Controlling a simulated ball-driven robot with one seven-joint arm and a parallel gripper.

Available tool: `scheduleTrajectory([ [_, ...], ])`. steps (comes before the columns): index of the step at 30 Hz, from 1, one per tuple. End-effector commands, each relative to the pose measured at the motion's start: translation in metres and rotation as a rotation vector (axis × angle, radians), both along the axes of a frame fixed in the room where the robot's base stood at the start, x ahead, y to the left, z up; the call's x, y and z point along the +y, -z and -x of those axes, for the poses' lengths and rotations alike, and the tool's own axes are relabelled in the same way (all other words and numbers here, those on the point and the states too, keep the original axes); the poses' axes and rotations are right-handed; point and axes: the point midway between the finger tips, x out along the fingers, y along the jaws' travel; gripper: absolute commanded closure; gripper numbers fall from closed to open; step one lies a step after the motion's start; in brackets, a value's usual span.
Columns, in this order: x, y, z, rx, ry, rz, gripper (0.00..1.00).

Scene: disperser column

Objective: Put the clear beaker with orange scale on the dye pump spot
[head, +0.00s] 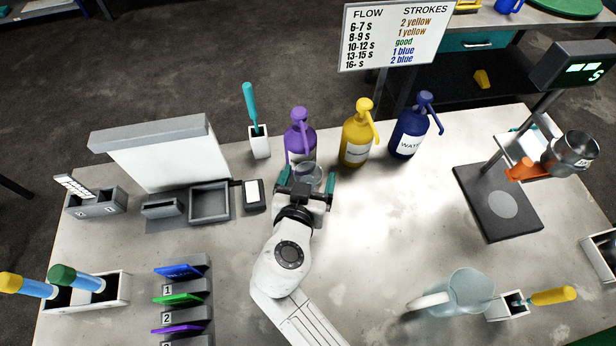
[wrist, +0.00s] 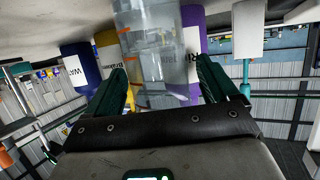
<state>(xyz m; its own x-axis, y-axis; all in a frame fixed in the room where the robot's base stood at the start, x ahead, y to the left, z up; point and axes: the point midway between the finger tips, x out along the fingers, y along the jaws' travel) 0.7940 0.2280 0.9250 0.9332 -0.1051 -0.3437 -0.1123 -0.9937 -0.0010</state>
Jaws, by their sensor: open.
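The clear beaker (head: 309,172) stands in front of the purple pump bottle (head: 299,136), close to its spout. In the wrist view, which is upside down, the beaker (wrist: 150,45) shows orange scale marks and sits between my fingers. My gripper (head: 306,182) is open, with one teal finger on each side of the beaker; both fingers also show in the wrist view (wrist: 160,88). I cannot tell whether either finger touches the glass. The dye pump spot is not clearly seen; the beaker and gripper cover the table in front of the purple bottle.
A yellow pump bottle (head: 358,138) and a blue water bottle (head: 415,130) stand to the right. A white holder (head: 260,143) with a teal-handled tool and a small black scale-like box (head: 253,194) stand left. A large jug (head: 470,292) is at front right. The middle-right table is clear.

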Motion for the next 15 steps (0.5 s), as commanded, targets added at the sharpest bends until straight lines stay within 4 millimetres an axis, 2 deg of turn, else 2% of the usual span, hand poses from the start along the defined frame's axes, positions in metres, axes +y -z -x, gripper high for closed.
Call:
scheduleTrajectory([
  [5,0.003,-0.007,0.019,-0.001,-0.003,0.0,0.13],
  [15,0.01,-0.031,0.084,0.0,-0.002,-0.001,0.13],
])
